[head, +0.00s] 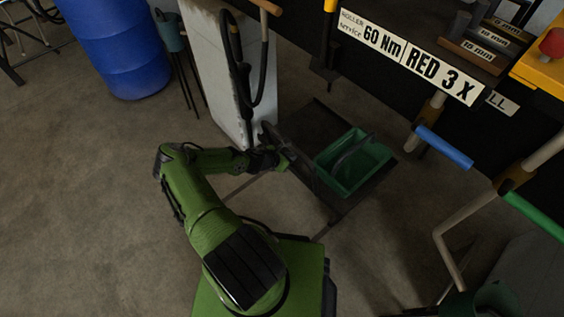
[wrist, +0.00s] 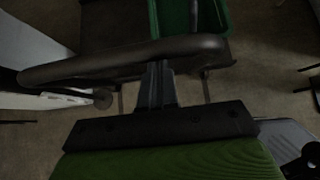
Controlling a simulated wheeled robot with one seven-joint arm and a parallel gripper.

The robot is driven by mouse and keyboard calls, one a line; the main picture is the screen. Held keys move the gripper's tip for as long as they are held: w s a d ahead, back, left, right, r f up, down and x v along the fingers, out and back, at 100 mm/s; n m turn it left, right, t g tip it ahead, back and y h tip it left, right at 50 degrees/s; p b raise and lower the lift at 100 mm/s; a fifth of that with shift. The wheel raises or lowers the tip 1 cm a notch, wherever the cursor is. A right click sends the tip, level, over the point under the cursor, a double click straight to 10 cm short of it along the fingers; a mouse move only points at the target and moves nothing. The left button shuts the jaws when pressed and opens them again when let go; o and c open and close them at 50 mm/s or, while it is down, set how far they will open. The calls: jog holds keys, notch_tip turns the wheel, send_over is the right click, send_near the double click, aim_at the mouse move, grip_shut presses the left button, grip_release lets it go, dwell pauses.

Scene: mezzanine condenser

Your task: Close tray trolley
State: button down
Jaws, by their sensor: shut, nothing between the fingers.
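The tray trolley (head: 312,126) is a dark, low tray on thin legs, right of centre in the head view. A green tub (head: 350,188) with a handle sits on it. My gripper (head: 284,160) is at the trolley's left side. In the wrist view my gripper's fingers (wrist: 158,68) are together with nothing between them. A dark rounded bar (wrist: 85,62) crosses right at the fingertips; I cannot tell whether they touch it. The green tub shows just beyond the bar in the wrist view (wrist: 212,18).
A pale panel (head: 222,85) with a black hose stands behind my gripper. A blue-gripped bar (head: 443,147) is right of the trolley. A blue barrel (head: 118,45) stands far left.

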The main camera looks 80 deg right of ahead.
jog(key=s+d+b, duration=0.2)
jog(key=s+d, duration=0.5)
jog(key=d, duration=0.1)
jog(key=shift+r, duration=0.2)
